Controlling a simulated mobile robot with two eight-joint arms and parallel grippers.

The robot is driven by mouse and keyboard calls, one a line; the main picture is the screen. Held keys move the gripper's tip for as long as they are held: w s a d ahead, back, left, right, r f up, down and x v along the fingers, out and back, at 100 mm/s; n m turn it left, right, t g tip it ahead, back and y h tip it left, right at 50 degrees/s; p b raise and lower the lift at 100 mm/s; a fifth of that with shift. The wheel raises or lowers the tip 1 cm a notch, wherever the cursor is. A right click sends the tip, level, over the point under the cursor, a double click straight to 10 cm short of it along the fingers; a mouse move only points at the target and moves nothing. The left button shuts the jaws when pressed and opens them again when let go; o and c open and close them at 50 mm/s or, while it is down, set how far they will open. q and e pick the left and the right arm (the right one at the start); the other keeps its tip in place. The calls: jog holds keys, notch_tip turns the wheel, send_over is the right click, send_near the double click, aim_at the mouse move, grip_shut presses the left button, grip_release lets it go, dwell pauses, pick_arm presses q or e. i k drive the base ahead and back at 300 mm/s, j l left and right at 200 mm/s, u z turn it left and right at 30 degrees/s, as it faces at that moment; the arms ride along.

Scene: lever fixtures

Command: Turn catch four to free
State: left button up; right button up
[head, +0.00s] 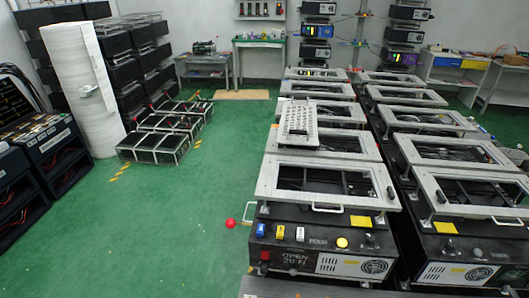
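A lever with a round red knob (230,223) sticks out from the left side of the nearest fixture (330,262). The fixture has a black front panel with a display (293,259) reading "OPEN 20 N". On its front top edge are a blue switch (261,230), a yellow switch (280,232), a white switch (300,234) and a round yellow button (342,242). I cannot tell which part is catch four, nor its setting. Neither of my grippers is in view.
A second row of fixtures (458,269) stands close on the right. A white perforated plate (299,122) lies on a unit farther back. Open green floor (185,205) lies to the left. Black-topped crates (152,148), a white roll (82,90) and a cabinet (40,150) stand beyond it.

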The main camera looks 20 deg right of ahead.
aim_at(391, 194)
jog(key=z, duration=1.4)
jog(key=i+l+z, duration=0.15)
jog(key=i+l, duration=0.55)
jog(key=k+l, duration=0.05)
jog(key=l, duration=0.05)
